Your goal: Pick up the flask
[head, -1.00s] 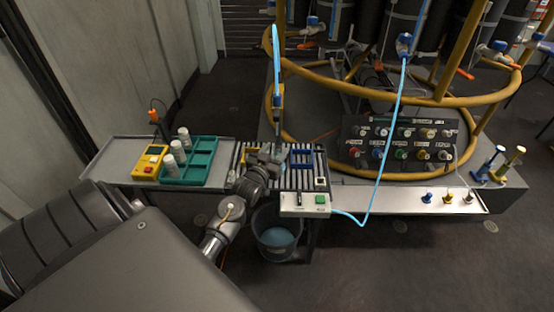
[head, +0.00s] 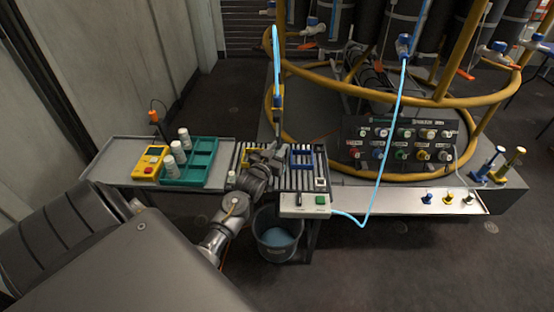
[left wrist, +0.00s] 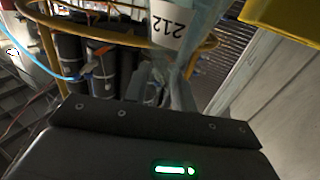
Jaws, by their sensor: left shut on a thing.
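The flask (left wrist: 190,35) is a clear, bluish body with a white label reading 212, at the top middle of the left wrist view. My left gripper (left wrist: 165,90) is shut on it, with one finger on each side. In the head view my left gripper (head: 272,150) is over the slatted rack, and I cannot make out the flask there, as the gripper and wrist cover that spot. My right gripper is in neither view.
The slatted rack (head: 323,178) holds a blue frame (head: 302,158). To its left are a green tray (head: 200,163), white bottles (head: 171,165) and a yellow device (head: 149,167). A bucket (head: 278,243) stands below. A blue hose (head: 388,130) and yellow-railed machine (head: 440,95) are at right.

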